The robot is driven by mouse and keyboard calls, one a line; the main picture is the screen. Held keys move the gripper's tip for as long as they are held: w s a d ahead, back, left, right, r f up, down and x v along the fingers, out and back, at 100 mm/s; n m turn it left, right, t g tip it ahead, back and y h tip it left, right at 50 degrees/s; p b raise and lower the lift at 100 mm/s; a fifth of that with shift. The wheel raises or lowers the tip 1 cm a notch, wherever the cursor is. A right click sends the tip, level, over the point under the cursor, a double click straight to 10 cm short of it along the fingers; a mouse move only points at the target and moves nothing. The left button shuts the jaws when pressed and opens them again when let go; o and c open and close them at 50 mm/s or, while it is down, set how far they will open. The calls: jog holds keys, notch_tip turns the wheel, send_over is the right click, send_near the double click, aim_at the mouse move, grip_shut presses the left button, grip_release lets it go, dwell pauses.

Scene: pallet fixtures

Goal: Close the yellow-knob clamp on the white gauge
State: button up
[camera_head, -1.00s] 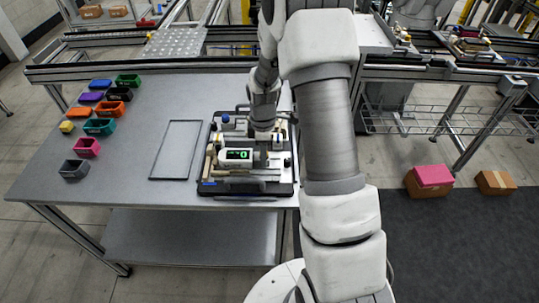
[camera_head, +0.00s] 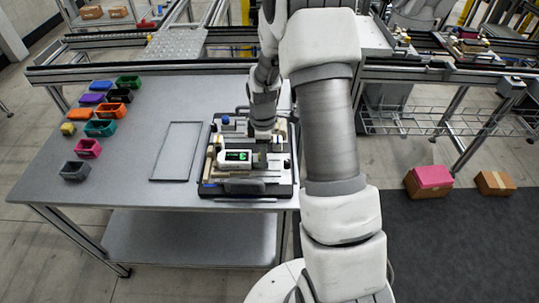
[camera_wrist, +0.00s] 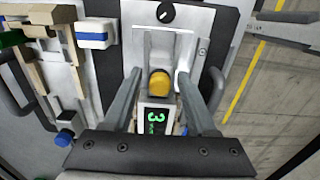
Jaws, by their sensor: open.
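The white gauge (camera_head: 236,157) with a green-digit display lies on the pallet fixture (camera_head: 250,191) on the grey table. In the wrist view the gauge's display (camera_wrist: 154,122) shows below the yellow knob (camera_wrist: 159,83). The knob sits on a grey clamp piece at the gauge's upper end. My gripper (camera_wrist: 163,78) is open, with one finger on each side of the knob and nothing clearly held. Contact between the fingers and the clamp cannot be told. In the head view my arm hides the clamp and most of the gripper.
A black dial (camera_wrist: 166,12) and a blue-and-white block (camera_wrist: 92,35) are close by on the fixture. A blue knob (camera_wrist: 64,138) is at lower left. An empty grey tray (camera_head: 176,152) and several coloured bins (camera_head: 101,128) lie left on the table.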

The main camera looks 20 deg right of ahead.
jog(key=shift+r+p, duration=2.05)
jog(key=shift+r, duration=1.45)
jog(key=s+a+r+m+t, duration=0.1)
jog(key=s+a+r+m, duration=0.2)
jog(key=r, duration=0.6)
jog(key=s+a+r+m+t, duration=0.1)
jog(key=s+r+m+t, duration=0.2)
jog(key=r, duration=0.6)
jog(key=s+a+r+m, duration=0.1)
jog(key=s+r+m, duration=0.2)
jog(key=s, duration=0.5)
jog(key=s+a+r+m+t, duration=0.1)
jog(key=s+r+m, duration=0.3)
jog(key=s, duration=0.4)
jog(key=shift+s+a+r+t, duration=0.25)
jog(key=shift+a+r+t, duration=0.05)
jog(key=shift+a+r, duration=0.2)
jog(key=shift+d, duration=0.1)
